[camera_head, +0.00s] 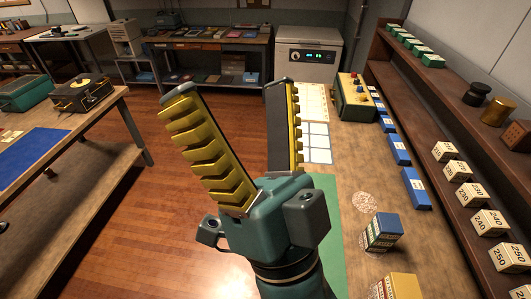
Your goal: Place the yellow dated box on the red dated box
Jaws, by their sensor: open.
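My gripper (230,90) fills the middle of the camera_head view, fingers pointing up in the picture and spread wide apart. It is open, with nothing between the fingers. A yellow box (404,288) stands on the bench at the bottom edge, right of my gripper's base, partly cut off; I cannot read a date on it. A blue box with pale printed bands (383,230) stands just behind it. I cannot make out a red dated box for certain. A reddish-brown box (516,136) with dark marks sits on the shelf at the right edge.
Cream numbered boxes (490,221) and blue boxes (416,188) line the right side. A green mat (328,210) lies partly behind my gripper. A green control box (355,97) stands farther back on the bench. A wooden table (95,127) is at left, with open floor between.

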